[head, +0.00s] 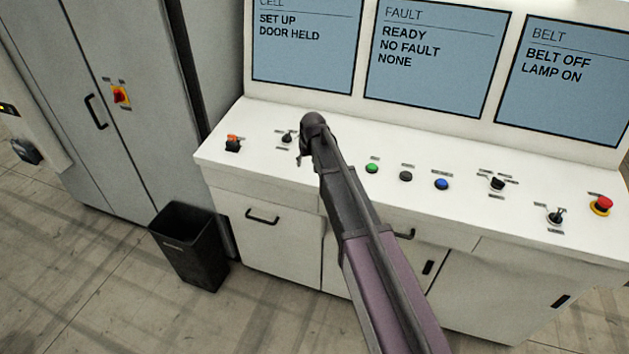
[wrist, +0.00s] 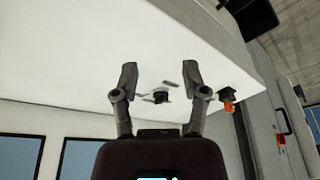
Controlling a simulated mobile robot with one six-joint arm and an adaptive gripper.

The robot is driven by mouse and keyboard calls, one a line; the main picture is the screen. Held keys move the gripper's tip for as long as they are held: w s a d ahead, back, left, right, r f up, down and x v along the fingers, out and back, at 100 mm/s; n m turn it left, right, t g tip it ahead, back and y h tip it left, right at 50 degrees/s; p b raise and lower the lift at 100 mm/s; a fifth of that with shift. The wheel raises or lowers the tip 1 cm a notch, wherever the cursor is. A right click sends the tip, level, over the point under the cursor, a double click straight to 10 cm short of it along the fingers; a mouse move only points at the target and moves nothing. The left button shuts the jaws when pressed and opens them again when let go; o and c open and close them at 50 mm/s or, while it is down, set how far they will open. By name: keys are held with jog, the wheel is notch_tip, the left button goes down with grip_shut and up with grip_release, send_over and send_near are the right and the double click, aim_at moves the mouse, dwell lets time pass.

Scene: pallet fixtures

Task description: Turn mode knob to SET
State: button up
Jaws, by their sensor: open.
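A small black knob (head: 286,137) with small labels beside it stands on the white console top, left of my arm. In the wrist view a dark knob (wrist: 161,97) shows between my two fingers, apart from both. It appears to be the same knob. The labels are too small to read, so I cannot confirm it is the mode knob or its setting. My gripper (wrist: 160,77) is open and empty; in the head view it is mostly hidden behind my own wrist. Another black knob (head: 497,183) with several labels sits farther right.
A red-orange switch (head: 233,143) is left of the near knob. Green (head: 372,168), dark (head: 405,176) and blue (head: 441,184) buttons, a toggle (head: 555,217) and a red emergency button (head: 601,205) are right. The cell screen (head: 305,45) reads "SET UP, DOOR HELD".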

jog(key=shift+s+d+f+b, duration=0.55)
jog(key=shift+s+d+f, duration=0.2)
jog(key=shift+s, duration=0.15)
jog(key=shift+s+d+f+b, duration=0.6)
jog(key=shift+s+f, duration=0.1)
jog(key=shift+s, duration=0.15)
jog(key=s+d+f+m+g+b, duration=0.1)
jog(key=s+d+f+b, duration=0.2)
jog(key=s, duration=0.6)
jog(key=s+d+f+m+g+h+b, duration=0.1)
jog(key=s+d+f+b, duration=0.3)
jog(key=s+d, duration=0.4)
jog(key=s+d+f+m+g+b, duration=0.1)
jog(key=s+d+f+m+b, duration=0.1)
jog(key=s, duration=0.8)
jog(key=d+f+b, duration=0.1)
jog(key=d+f, duration=0.1)
jog(key=d, duration=0.1)
jog(key=shift+s+d+f+b, duration=0.15)
jog(key=shift+s+f+b, duration=0.1)
jog(key=shift+f+b, duration=0.15)
